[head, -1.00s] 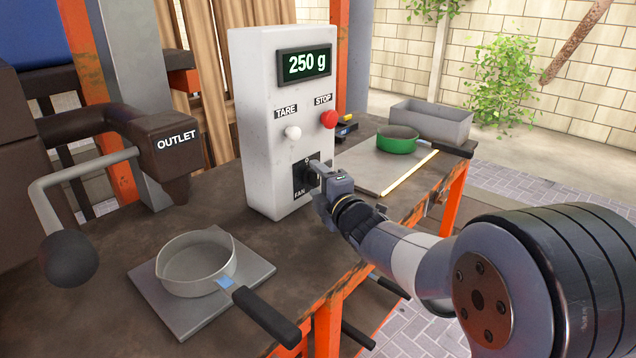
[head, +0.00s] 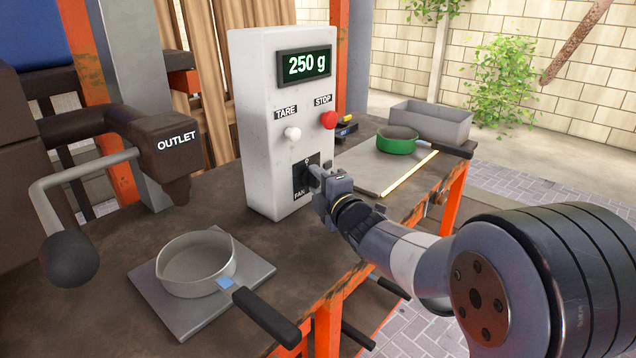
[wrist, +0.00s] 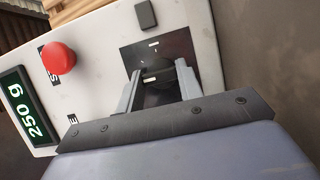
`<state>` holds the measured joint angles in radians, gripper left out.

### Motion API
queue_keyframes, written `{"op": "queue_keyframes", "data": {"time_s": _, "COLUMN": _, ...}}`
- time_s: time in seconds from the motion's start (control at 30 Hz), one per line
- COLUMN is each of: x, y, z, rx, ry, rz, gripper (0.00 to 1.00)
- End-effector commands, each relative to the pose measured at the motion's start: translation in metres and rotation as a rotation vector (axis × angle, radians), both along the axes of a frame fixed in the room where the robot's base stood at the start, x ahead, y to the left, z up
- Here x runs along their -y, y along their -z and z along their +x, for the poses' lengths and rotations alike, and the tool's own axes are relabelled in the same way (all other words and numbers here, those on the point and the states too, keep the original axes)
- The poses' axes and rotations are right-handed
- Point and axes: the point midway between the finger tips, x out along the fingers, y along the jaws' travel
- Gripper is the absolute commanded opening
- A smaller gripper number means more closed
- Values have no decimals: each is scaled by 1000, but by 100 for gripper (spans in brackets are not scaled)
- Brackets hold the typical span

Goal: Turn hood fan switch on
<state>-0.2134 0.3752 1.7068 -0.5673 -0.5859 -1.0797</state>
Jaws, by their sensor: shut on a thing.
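The hood fan switch (head: 304,177) is a black rotary knob on a black plate marked FAN, low on the front of the grey-white control box (head: 262,195). My gripper (head: 316,178) is at the switch and shut on its knob, hiding part of it in the head view. In the wrist view, the two fingers of my gripper (wrist: 157,88) stand on either side of the dark knob, in front of the switch plate (wrist: 150,50). The knob's exact setting is hard to make out.
The box carries a display (head: 306,65) reading 250 g, a white TARE button (head: 292,133) and a red STOP button (head: 328,120). A grey pan (head: 196,268) sits on a plate at the front left. A green pan (head: 397,142) and a grey bin (head: 432,120) stand behind, to the right.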

Motion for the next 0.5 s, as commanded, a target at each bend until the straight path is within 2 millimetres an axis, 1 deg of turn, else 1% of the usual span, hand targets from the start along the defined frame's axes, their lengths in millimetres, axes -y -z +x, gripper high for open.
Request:
{"op": "queue_keyframes", "data": {"time_s": 0.27, "x": 0, "y": -4, "z": 0, "rx": -70, "ry": 0, "rz": 52, "gripper": 12}}
{"op": "queue_keyframes", "data": {"time_s": 0.5, "x": 0, "y": -9, "z": 0, "rx": -215, "ry": 0, "rz": 162, "gripper": 12}}
